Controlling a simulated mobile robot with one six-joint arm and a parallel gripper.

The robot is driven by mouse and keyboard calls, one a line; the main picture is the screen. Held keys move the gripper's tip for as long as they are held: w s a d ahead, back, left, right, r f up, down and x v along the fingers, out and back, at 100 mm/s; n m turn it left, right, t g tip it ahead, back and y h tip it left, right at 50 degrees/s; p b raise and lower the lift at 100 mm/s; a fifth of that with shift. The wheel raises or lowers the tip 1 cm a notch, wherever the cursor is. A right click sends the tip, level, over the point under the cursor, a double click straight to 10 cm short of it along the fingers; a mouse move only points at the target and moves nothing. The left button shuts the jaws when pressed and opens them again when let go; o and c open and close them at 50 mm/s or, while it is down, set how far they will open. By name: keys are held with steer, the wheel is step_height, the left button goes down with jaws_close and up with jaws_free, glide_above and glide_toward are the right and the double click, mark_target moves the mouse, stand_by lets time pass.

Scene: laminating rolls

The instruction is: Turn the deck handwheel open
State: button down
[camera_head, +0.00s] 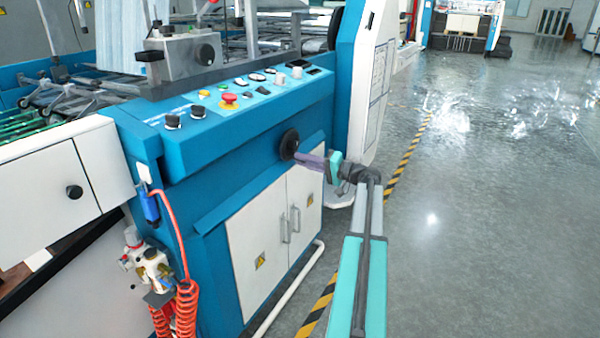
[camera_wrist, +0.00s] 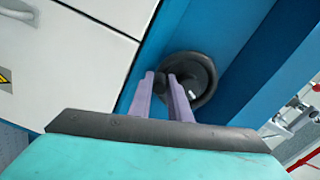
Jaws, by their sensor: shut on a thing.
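The deck handwheel (camera_head: 289,143) is a small black wheel on the blue side panel of the machine, above the white cabinet doors. In the wrist view the handwheel (camera_wrist: 203,76) is a dark round wheel with a raised knob or hub at its left. My gripper (camera_head: 300,157) reaches the wheel from the right with its purple fingers. In the wrist view my gripper (camera_wrist: 165,80) has its two fingers close together at the wheel's left part, shut on it. The fingertips hide the exact spot of contact.
White cabinet doors (camera_head: 275,225) with handles lie below the wheel. A control panel (camera_head: 240,90) with knobs and a red button (camera_head: 229,97) is above. A coiled red hose (camera_head: 186,305) hangs at the left. The grey floor (camera_head: 480,200) at the right is clear.

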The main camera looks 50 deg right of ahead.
steer(key=shift+w+d+r+n+b, duration=0.15)
steer(key=shift+d+n+b, duration=0.35)
steer(key=shift+n+b, duration=0.4)
steer(key=shift+d+r+n+b, duration=0.1)
steer(key=shift+d+n+b, duration=0.5)
steer(key=shift+n, duration=0.5)
steer(key=shift+a, duration=0.1)
steer(key=c, duration=1.9)
jaws_free()
steer(key=p+v, duration=0.3)
steer(key=v, duration=1.1)
steer(key=shift+a, duration=0.1)
